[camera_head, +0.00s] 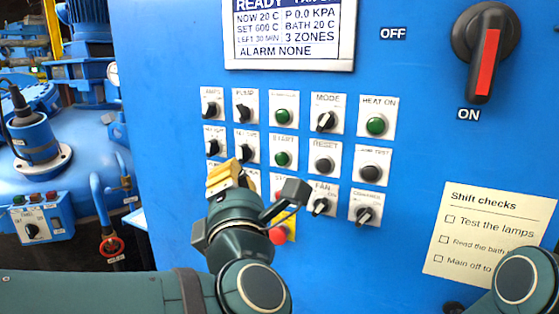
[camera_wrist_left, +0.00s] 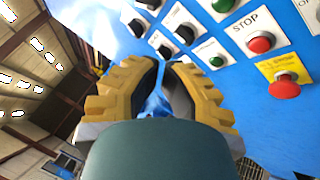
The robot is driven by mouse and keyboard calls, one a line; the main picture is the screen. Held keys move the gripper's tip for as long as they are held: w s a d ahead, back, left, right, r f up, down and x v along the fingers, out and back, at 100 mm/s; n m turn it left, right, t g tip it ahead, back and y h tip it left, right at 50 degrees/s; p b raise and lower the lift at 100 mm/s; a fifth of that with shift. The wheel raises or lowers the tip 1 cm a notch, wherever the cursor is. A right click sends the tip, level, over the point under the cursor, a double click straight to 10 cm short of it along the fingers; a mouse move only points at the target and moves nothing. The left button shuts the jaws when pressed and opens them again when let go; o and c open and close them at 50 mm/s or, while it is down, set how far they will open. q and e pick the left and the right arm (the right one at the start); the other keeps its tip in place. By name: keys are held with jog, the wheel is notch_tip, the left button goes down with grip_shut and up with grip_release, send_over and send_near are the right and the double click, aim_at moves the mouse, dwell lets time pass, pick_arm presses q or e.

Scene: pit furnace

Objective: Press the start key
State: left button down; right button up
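The start key (camera_head: 282,158) is a round green button on a white plate marked START, in the middle of the blue panel. In the left wrist view, a green button (camera_wrist_left: 222,5) at the top edge fits its place above the red STOP button (camera_wrist_left: 260,42), but its label is not readable. My left gripper (camera_head: 224,172) is in front of the panel, below and left of the start key. In the left wrist view its yellow fingers (camera_wrist_left: 165,66) are close together with a narrow empty gap. Contact with the panel cannot be told. My right gripper is out of view.
Close around are another green button (camera_head: 284,116), the RESET button (camera_head: 325,164) and several black knobs. A red emergency button (camera_head: 278,236) on yellow sits below, partly behind my left arm. A large red-marked switch (camera_head: 487,60) is at upper right.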

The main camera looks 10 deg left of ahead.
aim_at(282, 159)
pick_arm(q)
jog(key=shift+s+r, duration=0.1)
jog(key=shift+w+d+p, duration=0.15)
jog(key=shift+w+d, duration=0.3)
jog(key=shift+w, duration=0.95)
jog(key=shift+w+d+p, duration=0.15)
jog(key=shift+w+d, duration=0.35)
jog(key=shift+w, duration=0.95)
jog(key=shift+w+d+p, duration=0.15)
jog(key=shift+w+d, duration=0.3)
jog(key=shift+w, duration=0.95)
jog(key=shift+w+b, duration=0.25)
jog(key=shift+b, duration=0.1)
jog(key=shift+w+d, duration=0.15)
